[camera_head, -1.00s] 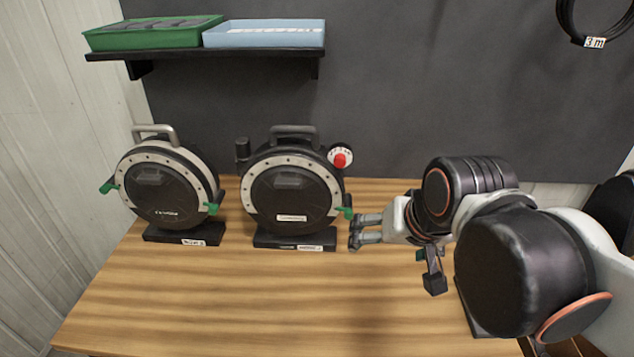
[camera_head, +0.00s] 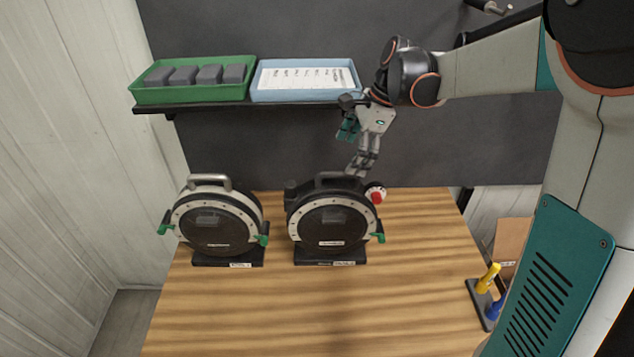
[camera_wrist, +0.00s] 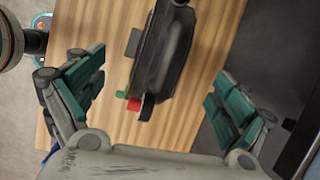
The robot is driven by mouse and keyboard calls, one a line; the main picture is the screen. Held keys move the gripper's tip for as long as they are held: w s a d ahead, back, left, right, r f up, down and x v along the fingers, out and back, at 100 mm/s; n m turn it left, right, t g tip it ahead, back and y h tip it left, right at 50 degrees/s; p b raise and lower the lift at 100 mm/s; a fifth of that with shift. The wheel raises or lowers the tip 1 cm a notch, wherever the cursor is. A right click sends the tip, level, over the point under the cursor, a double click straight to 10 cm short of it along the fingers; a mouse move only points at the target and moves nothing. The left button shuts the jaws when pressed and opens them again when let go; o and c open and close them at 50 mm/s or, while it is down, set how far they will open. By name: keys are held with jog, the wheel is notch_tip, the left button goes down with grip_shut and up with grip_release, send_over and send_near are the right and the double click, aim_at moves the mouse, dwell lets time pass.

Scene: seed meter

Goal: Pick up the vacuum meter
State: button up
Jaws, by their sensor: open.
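Two round black meters stand upright on the wooden table; their labels are too small to read, so I cannot tell by name which is the vacuum meter. The left meter (camera_head: 215,227) has a pale rim and a silver handle (camera_head: 209,183). The right meter (camera_head: 333,228) has a dark handle (camera_head: 339,181) and a red knob (camera_head: 377,196) at its upper right. My gripper (camera_head: 362,166) is open and empty, pointing down just above and behind the right meter's handle. In the wrist view, the right meter (camera_wrist: 168,55) lies below, between the spread teal fingers.
A wall shelf (camera_head: 240,104) holds a green tray (camera_head: 140,97) with grey blocks and a blue tray (camera_head: 258,97) with white labelled pieces, close beside my gripper. A stand with yellow and blue handles (camera_head: 488,279) is at the right table edge. The front table is clear.

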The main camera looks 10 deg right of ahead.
aim_at(328, 185)
jog(key=shift+w+d+r+m+p, duration=0.15)
jog(key=shift+w+m+p, duration=0.15)
jog(key=shift+w, duration=0.1)
jog(key=shift+w+d+r+m+p, duration=0.1)
jog(key=shift+w+r+m+p, duration=0.1)
jog(key=shift+w+m, duration=0.15)
jog(key=shift+w+f, duration=0.15)
jog(key=shift+f, duration=0.1)
jog(key=x, duration=1.3)
jog(key=shift+a+f, duration=0.2)
jog(key=shift+a, duration=0.2)
jog(key=c, duration=2.2)
jog(key=shift+o, duration=0.2)
jog(key=shift+r, duration=0.1)
